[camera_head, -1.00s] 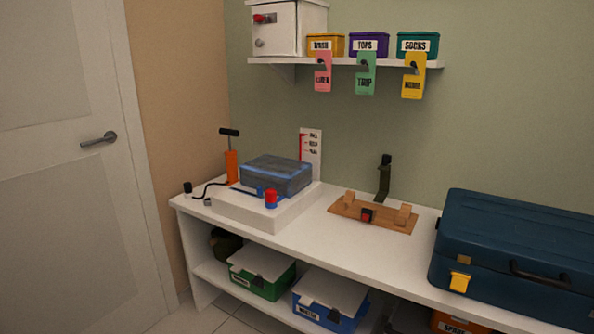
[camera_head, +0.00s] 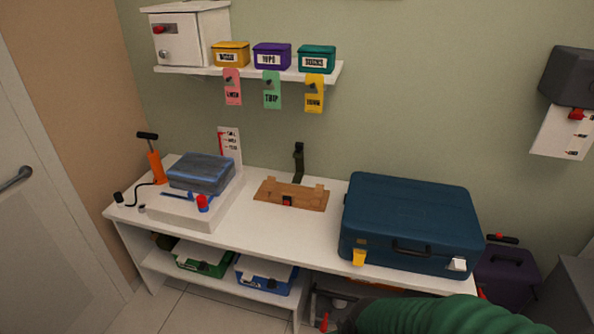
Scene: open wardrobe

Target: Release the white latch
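The white latch (camera_head: 457,264) is on the front face of a closed dark blue case (camera_head: 410,210), near its right corner. It looks like a small pale tab; its exact position is too small to tell. A yellow latch (camera_head: 358,257) is on the same face at the left, with a dark handle (camera_head: 411,248) between them. The case lies flat on the right end of the white bench (camera_head: 265,238). Neither of my grippers can be made out in the view, and nothing is seen touching the latch.
A green ribbed shape (camera_head: 450,316) fills the bottom right, below the case; I cannot tell what it is. A wooden board (camera_head: 290,194) and a grey pack (camera_head: 200,173) sit left on the bench. A purple box (camera_head: 508,274) stands right of the case.

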